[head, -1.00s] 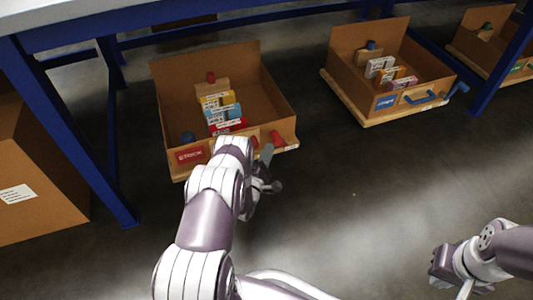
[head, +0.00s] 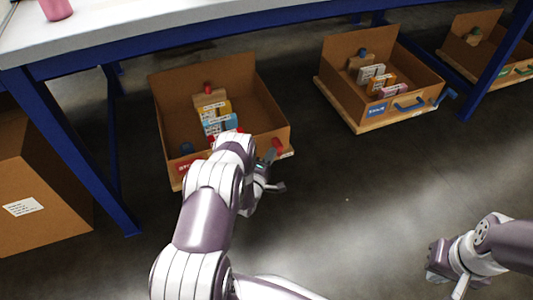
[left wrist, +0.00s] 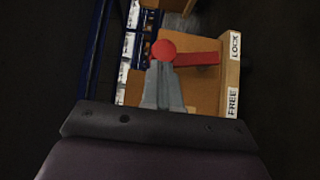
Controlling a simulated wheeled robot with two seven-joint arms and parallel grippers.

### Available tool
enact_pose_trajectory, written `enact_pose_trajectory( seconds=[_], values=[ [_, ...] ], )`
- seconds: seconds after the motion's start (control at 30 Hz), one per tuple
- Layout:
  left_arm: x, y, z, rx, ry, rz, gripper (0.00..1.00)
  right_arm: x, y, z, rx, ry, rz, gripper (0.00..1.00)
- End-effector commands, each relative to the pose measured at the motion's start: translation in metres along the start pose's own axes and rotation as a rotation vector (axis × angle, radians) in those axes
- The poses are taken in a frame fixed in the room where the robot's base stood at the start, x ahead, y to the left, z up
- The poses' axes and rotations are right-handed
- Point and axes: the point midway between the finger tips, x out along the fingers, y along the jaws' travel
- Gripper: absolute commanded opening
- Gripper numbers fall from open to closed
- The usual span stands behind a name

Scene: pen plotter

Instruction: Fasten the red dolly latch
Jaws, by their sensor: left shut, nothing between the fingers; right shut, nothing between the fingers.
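The red dolly carries an open cardboard bin (head: 271,98) under the table's left part, with a red label (head: 187,167) on its front. The red latch (head: 277,145) shows at the dolly's front right, partly hidden by my arm. In the left wrist view the latch is a red bar (left wrist: 198,59) with a round red knob (left wrist: 163,50), its right end nearer the LOCK marking than FREE. My left gripper (head: 268,160) is shut and empty; its fingertips (left wrist: 163,68) are at the knob, contact unclear. My right gripper (head: 436,262) is shut and empty, low at right.
A blue-labelled bin (head: 355,105) stands on a dolly to the right, with another bin (head: 470,55) beyond. Blue table legs (head: 100,165) flank the space. A closed carton (head: 40,190) stands at left. Open floor (head: 350,200) lies in front.

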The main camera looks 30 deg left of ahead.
Motion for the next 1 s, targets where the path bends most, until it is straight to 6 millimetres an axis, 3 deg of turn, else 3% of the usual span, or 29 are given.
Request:
enact_pose_trajectory(
  seconds=[0.03,0.4,0.73,1.0],
  values=[
    [0.004,0.013,0.003,0.03,0.0,-0.025,0.0,-0.014,0.0,-0.002,0.0,0.0,0.0,0.0],
    [0.028,0.024,0.027,0.274,-0.001,-0.27,0.0,-0.047,0.0,-0.006,0.0,0.0,0.0,0.0],
    [0.045,0.022,0.045,0.442,0.0,-0.438,0.0,-0.052,0.0,-0.006,0.0,0.0,0.0,0.0],
    [0.052,0.02,0.051,0.442,0.001,-0.44,0.0,-0.051,0.0,-0.006,0.0,0.0,0.0,0.0]
  ],
)
